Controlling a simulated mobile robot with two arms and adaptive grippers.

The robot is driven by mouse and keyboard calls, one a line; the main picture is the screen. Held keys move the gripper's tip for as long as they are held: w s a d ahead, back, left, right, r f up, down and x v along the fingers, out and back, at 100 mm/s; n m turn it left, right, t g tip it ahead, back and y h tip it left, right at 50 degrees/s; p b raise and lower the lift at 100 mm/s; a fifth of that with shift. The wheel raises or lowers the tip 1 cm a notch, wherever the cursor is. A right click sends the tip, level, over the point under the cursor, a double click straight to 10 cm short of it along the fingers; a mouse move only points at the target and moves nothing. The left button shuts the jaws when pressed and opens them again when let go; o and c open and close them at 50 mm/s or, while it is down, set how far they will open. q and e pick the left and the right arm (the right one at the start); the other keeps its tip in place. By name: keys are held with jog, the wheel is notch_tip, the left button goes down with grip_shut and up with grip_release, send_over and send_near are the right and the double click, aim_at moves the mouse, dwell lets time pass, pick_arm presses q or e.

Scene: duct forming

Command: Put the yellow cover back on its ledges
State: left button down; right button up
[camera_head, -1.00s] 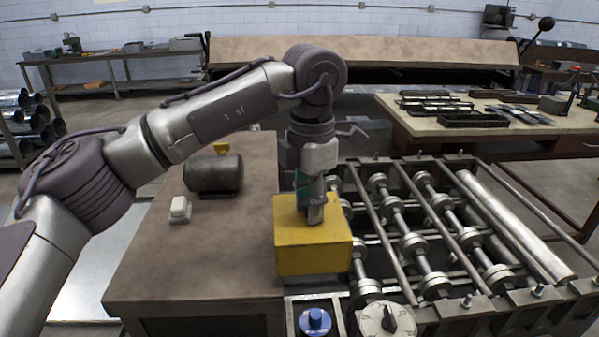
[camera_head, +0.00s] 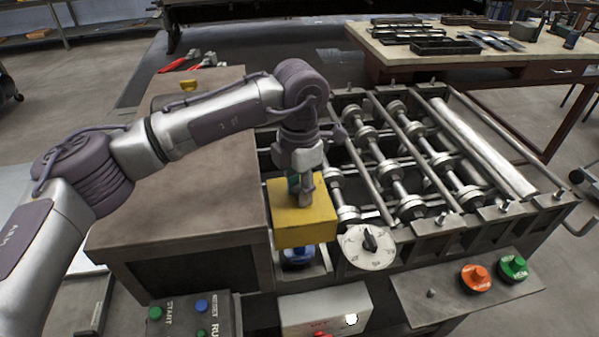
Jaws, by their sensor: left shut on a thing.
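The yellow cover (camera_head: 304,226) is a box-like block near the middle of the view, at the left end of the roller machine (camera_head: 400,165). My left gripper (camera_head: 304,198) points down and is shut on the top of the cover. The cover hangs in front of the machine's left edge, beside the wooden table top, and partly hides a blue knob (camera_head: 298,262) below it. Its ledges are not clearly visible; the cover and my arm may hide them. My right gripper is not in view.
Orange (camera_head: 475,277) and green (camera_head: 513,267) buttons are at the front right. A START button box (camera_head: 195,315) stands at the front left. The brown table top (camera_head: 190,205) is mostly clear.

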pick_arm(q)
notch_tip(320, 180, down, 8)
jog(key=b, duration=0.3)
jog(key=shift+f+b, duration=0.35)
jog(key=shift+b, duration=0.1)
dwell(0.8)
jog(key=shift+b, duration=0.35)
jog(key=shift+f, duration=0.2)
jog(key=shift+f+b, duration=0.4)
jog(key=shift+b, duration=0.3)
